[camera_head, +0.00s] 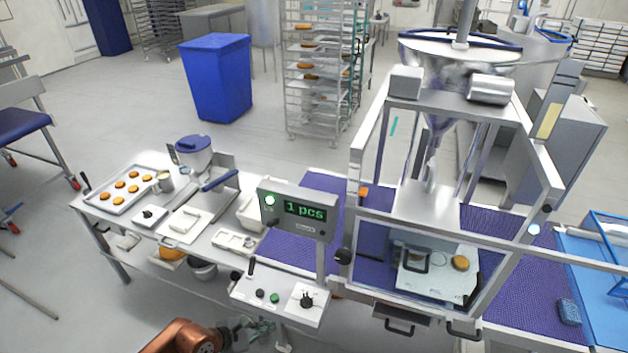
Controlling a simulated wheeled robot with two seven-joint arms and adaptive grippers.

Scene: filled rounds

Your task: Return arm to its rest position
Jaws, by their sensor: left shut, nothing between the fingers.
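My left arm (186,338) comes in at the bottom edge, left of centre, in orange and black. My right gripper does not show.
A steel bench (100,205) with a tray of rounds (125,190) stands at left. A display (300,210) reads "1 pcs". The framed filling machine (450,100) stands over a purple conveyor (520,280) at right. A blue bin (217,80) and rack stand behind.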

